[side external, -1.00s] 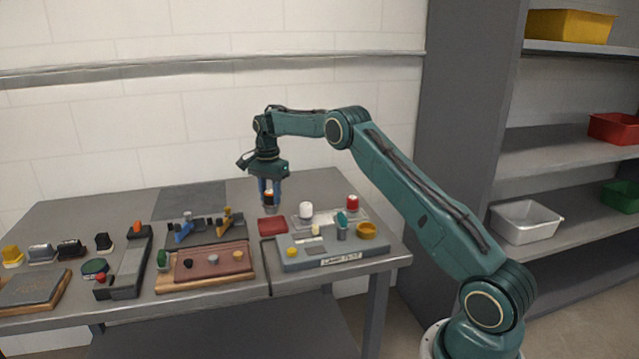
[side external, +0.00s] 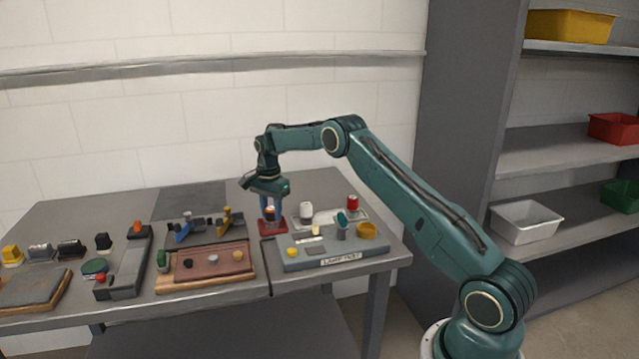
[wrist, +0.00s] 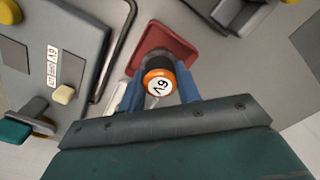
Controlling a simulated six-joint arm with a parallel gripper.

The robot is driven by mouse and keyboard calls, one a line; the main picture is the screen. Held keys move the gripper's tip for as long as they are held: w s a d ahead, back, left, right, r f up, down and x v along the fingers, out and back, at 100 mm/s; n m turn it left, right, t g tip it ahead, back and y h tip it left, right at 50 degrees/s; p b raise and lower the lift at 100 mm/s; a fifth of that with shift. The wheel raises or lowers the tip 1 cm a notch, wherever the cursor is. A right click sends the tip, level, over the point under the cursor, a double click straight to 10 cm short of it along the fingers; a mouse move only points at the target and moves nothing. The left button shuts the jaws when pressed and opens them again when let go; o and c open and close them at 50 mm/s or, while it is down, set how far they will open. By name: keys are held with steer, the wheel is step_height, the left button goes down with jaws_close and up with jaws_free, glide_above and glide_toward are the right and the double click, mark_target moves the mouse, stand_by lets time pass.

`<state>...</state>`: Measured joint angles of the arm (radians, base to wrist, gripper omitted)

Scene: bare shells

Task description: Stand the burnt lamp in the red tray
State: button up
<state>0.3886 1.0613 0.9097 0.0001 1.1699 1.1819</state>
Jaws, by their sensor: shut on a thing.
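The lamp (wrist: 159,84) has a white top marked "6V", an orange ring and a dark body. My gripper (wrist: 160,88) is shut on it, with one blue finger on each side. In the side external view my gripper (side external: 271,211) points down and holds the lamp upright just over the small red tray (side external: 266,231). The red tray (wrist: 178,42) also shows in the wrist view, partly covered by the lamp. The lamp's lower end is hidden, so I cannot tell whether it touches the tray floor.
A grey lamp test board (side external: 318,262) with a teal-topped post and a yellow ring stands right of the tray. A white-topped piece (side external: 306,210) and a red-topped piece (side external: 353,203) stand behind it. A wooden board (side external: 205,280) and a dark holder (side external: 128,265) lie to the left.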

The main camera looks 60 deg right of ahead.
mark_target(271, 208)
steer(key=o, duration=1)
steer(key=shift+f, duration=0.1)
step_height(271, 208, up, 12)
steer(key=shift+r, duration=0.15)
stand_by(0.5)
